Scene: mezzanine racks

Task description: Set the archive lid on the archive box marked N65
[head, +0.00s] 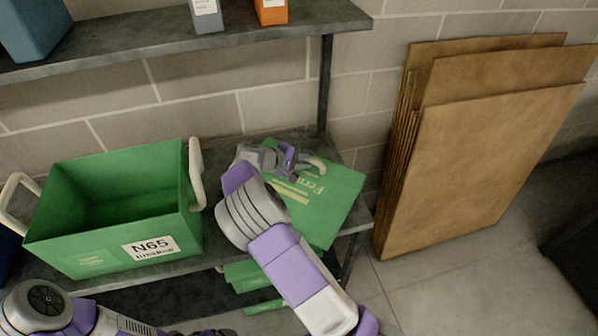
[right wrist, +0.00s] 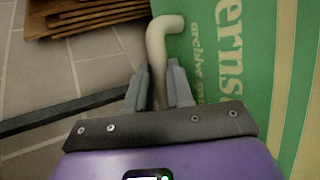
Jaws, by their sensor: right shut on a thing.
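The archive box marked N65 (head: 95,245) is green, with two cream handles, and stands open and empty on the lower shelf at left in the head view. The archive lid (head: 335,205) is a flat green panel with pale lettering, to the right of the box and apart from it. It also shows in the right wrist view (right wrist: 240,70). My right gripper (head: 290,162) is shut on the lid's cream handle (right wrist: 158,45), which runs between its fingers. My forearm hides part of the lid. My left arm is at the bottom left; its fingers are not clear.
The grey lower shelf (head: 275,150) ends just right of the lid, near a dark upright (head: 325,85). An upper shelf (head: 130,48) with small boxes hangs above. More green items (head: 245,275) are below. Brown flat boards (head: 480,150) lean on the wall at right.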

